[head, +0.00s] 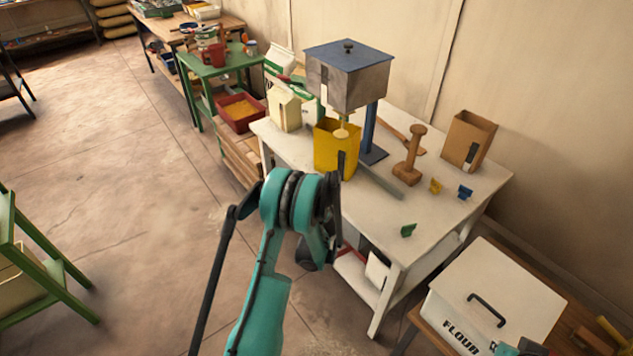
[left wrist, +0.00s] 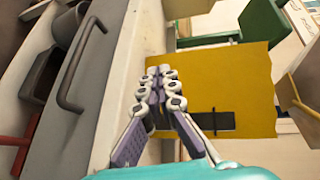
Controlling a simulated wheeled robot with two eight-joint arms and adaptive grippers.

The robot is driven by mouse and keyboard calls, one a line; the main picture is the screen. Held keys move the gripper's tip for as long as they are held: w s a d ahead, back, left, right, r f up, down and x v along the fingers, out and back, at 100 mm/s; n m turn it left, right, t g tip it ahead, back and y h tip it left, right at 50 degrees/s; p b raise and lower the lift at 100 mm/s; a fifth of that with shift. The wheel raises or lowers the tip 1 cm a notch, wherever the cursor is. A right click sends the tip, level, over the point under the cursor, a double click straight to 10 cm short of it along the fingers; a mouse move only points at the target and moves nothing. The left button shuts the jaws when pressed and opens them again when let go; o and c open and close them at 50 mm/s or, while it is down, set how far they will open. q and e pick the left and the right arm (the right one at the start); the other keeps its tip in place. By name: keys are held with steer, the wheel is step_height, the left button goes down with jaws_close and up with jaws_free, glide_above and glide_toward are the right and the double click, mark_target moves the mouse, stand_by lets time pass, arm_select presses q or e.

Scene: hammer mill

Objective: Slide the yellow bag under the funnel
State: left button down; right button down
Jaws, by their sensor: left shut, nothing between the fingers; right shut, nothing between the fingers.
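The yellow bag (head: 325,150) stands upright and open-topped near the left edge of the white table (head: 395,205). The grey funnel box (head: 350,85) with a blue lid stands on a blue post. Its pale spout (head: 341,132) appears over the bag's mouth; I cannot tell exact depth. In the left wrist view the bag (left wrist: 230,75) shows a black label. My left gripper (left wrist: 160,72) is shut and empty close beside the bag; contact is unclear. My left arm hides it in the head view. My right gripper (head: 522,348) is at the bottom edge by the flour box, partly cut off.
A wooden pestle (head: 412,155), a brown bag (head: 467,140) and small coloured clips (head: 435,186) are on the table's right. A white carton (head: 285,108) stands left of the yellow bag. The flour box (head: 495,295) is at front right.

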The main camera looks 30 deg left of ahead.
mark_target(326, 166)
arm_select(q)
steer(key=shift+x, duration=2.05)
steer(key=shift+w+d+r, duration=0.1)
steer(key=shift+w+d, duration=0.25)
steer(key=shift+w, duration=0.55)
steer(key=shift+w+d+f, duration=0.1)
steer(key=shift+w+d, duration=0.2)
steer(key=shift+w, duration=0.6)
steer(key=shift+w+d+r, duration=0.1)
steer(key=shift+w+d, duration=0.25)
steer(key=shift+w, duration=0.55)
steer(key=shift+s+a, duration=0.2)
steer(key=shift+s, duration=0.45)
steer(key=shift+s+a, duration=0.25)
steer(key=shift+s, duration=0.45)
steer(key=shift+s+a, duration=0.2)
steer(key=shift+s, duration=0.45)
steer(key=v, duration=1)
